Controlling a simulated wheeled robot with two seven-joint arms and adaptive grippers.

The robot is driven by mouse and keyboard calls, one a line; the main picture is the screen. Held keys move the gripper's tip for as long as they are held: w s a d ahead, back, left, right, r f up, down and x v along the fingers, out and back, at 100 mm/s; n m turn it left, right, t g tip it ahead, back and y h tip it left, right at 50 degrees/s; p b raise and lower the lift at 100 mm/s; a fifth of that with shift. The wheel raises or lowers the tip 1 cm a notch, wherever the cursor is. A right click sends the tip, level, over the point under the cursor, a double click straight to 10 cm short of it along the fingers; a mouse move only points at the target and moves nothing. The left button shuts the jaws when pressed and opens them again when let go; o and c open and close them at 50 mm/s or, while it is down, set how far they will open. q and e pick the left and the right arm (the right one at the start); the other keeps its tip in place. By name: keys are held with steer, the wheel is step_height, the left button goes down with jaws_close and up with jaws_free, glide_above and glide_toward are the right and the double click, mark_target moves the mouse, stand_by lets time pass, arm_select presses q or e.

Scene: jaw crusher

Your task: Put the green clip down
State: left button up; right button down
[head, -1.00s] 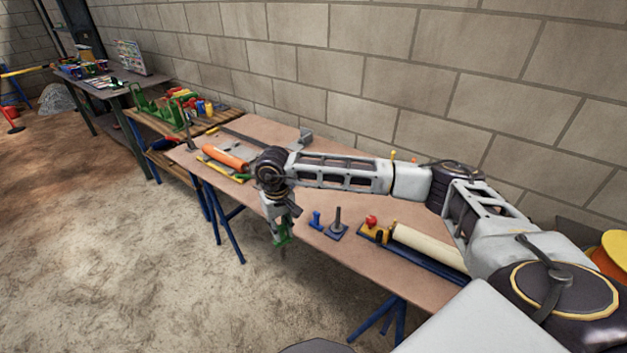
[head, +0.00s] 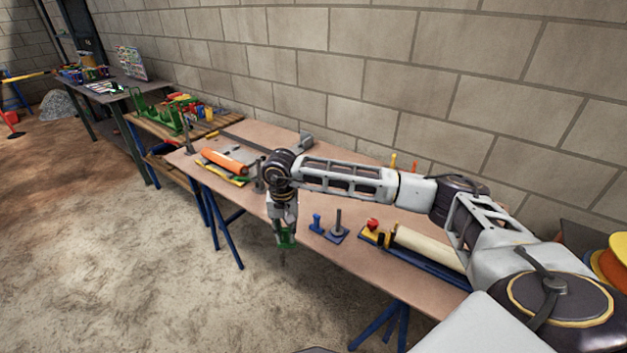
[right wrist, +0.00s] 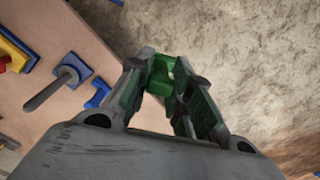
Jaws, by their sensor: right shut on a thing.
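The green clip (head: 285,240) is held in my right gripper (head: 284,232), which points down at the front edge of the long brown table (head: 350,258). In the right wrist view the clip (right wrist: 160,76) shows between the fingertips of my right gripper (right wrist: 162,82), with the floor behind it. The fingers hide part of the clip. In that view the table top (right wrist: 85,25) lies to the left, so the clip appears off the table's edge. My left gripper is not in view.
On the table stand a small blue piece (head: 316,222), a blue base with a grey post (head: 337,230), and a cream roller (head: 430,247). An orange cylinder (head: 224,161) lies toward the far end. A wooden bench (head: 200,127) stands beyond. Bare table shows between these groups.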

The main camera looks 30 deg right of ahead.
steer(key=shift+d+r+m, duration=0.1)
steer(key=shift+d+m, duration=0.25)
steer(key=shift+m, duration=0.65)
steer(key=shift+d+r+m, duration=0.1)
steer(key=shift+d+m, duration=0.05)
steer(key=shift+m, duration=0.25)
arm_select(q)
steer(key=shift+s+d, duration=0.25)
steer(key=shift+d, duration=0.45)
arm_select(e)
steer(key=d+r+m, duration=0.2)
steer(key=d+m, duration=0.7)
steer(key=m, duration=1.3)
steer(key=shift+d+r, duration=0.25)
